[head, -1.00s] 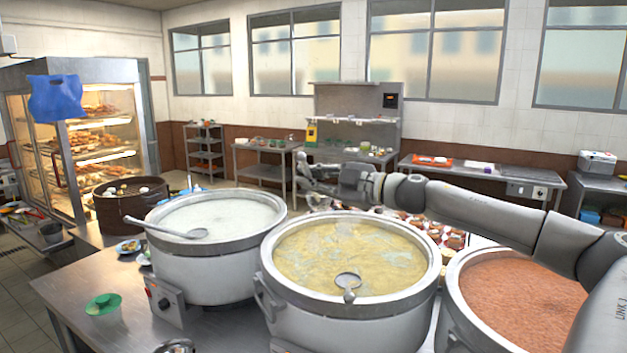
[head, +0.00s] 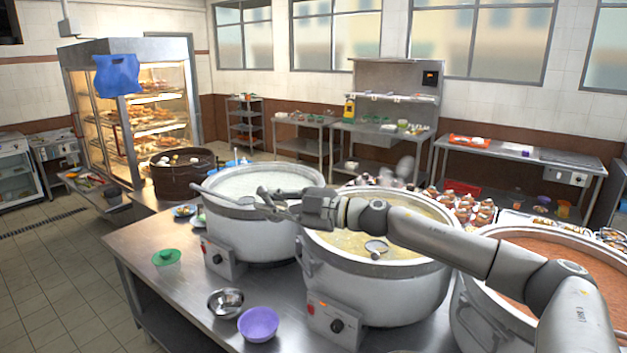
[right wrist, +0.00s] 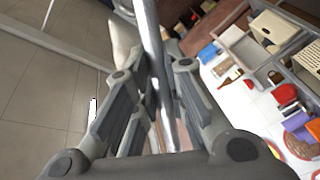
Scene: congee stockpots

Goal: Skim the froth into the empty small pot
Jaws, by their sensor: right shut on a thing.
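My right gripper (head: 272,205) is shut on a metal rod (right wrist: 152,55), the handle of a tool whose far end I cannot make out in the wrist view. The gripper is over the gap between the left pot (head: 250,230) of white congee and the middle pot (head: 390,290). The middle pot holds yellowish congee (head: 345,243) with pale froth patches seen before; my arm now covers part of it. A ladle (head: 376,247) rests in it. A small steel pot (head: 225,303) stands on the counter front. My left gripper is not in view.
A right pot (head: 560,265) holds reddish congee. A blurred grey spoon-like shape (head: 405,168) shows behind the middle pot. A dark steamer (head: 182,175) stands behind left.

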